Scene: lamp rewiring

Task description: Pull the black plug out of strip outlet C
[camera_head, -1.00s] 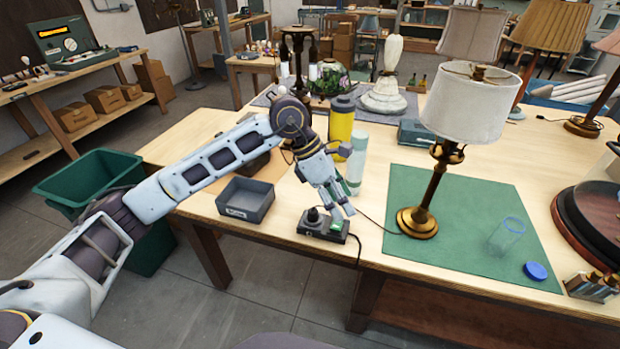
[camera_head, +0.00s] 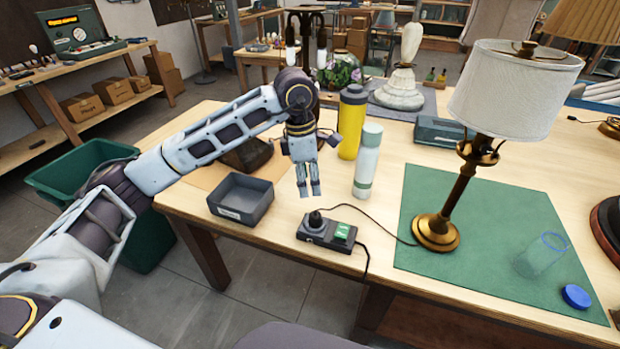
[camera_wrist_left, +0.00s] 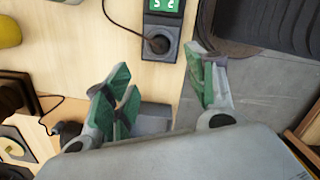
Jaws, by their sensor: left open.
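The power strip (camera_head: 339,240) lies near the table's front edge, with a green block at its right end. It also shows at the top of the left wrist view (camera_wrist_left: 175,27). The black plug (camera_head: 315,219) is seated in the strip's left end, its cord running off behind; it shows in the left wrist view (camera_wrist_left: 158,44) too. I cannot read the outlet letters. My left gripper (camera_head: 308,193) points down above and just behind the plug, apart from it. In the left wrist view its green-padded fingers (camera_wrist_left: 163,92) are spread and empty. My right gripper is not in view.
A grey bin (camera_head: 240,198) stands left of the strip. A yellow bottle (camera_head: 351,125) and a pale bottle (camera_head: 367,160) stand behind it. The brass lamp (camera_head: 437,232) stands on a green mat (camera_head: 490,265) to the right. A strip cable hangs over the front edge.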

